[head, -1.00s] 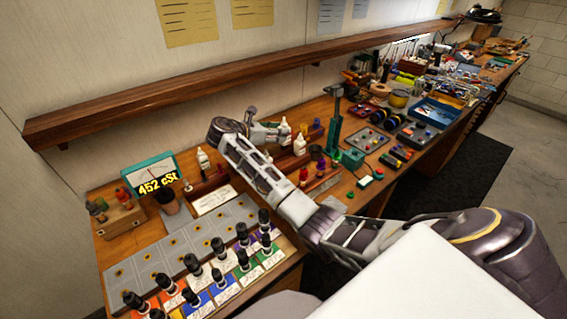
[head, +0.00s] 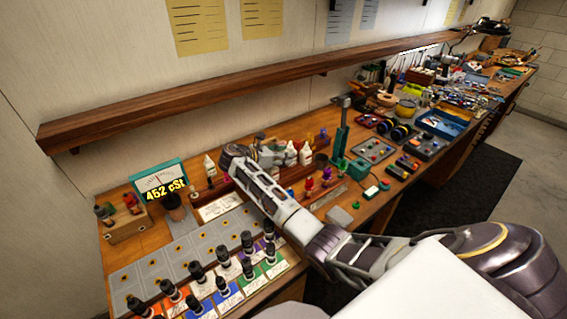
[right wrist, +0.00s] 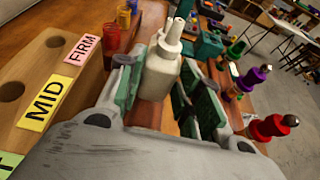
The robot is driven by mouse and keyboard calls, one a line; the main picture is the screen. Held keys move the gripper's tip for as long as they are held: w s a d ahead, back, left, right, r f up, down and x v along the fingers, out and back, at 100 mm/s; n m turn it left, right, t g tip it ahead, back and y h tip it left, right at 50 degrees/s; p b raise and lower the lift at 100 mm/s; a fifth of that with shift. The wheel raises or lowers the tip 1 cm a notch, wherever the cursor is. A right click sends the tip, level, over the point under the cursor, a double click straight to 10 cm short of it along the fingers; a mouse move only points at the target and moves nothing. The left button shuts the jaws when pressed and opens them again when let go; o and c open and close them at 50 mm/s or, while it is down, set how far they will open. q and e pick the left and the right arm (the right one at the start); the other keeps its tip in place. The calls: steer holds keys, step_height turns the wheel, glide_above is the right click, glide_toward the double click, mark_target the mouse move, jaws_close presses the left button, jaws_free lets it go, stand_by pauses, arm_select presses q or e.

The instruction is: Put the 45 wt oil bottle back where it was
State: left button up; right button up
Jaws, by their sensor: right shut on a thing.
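My right gripper (head: 277,151) is over the back of the bench, near the wall. It is shut on a white bottle with a pointed nozzle (head: 291,154), which also shows between the fingers in the right wrist view (right wrist: 159,70). No label can be read on it. The held bottle looks roughly upright; whether its base touches the surface is hidden. Another white bottle (head: 305,154) is just to its right and partly hidden behind it in the wrist view. A third white bottle (head: 210,166) stands farther left, near the meter. My left gripper is not in view.
A wooden board with FIRM and MID tags (right wrist: 48,98) lies left of the fingers. Shocks with red (right wrist: 272,127) and purple (right wrist: 252,78) tops stand to the right. A green press (head: 341,135) stands farther right. A meter reading 452 cSt (head: 159,181) is at left.

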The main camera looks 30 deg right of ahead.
steer(key=shift+f, duration=1.85)
steer(key=shift+f, duration=0.1)
steer(key=o, duration=1)
steer(key=shift+o, duration=0.2)
steer(key=shift+p+v, duration=1.25)
steer(key=shift+v, duration=0.1)
steer(key=v, duration=0.9)
steer(key=shift+a+p, duration=0.2)
steer(key=shift+p, duration=0.1)
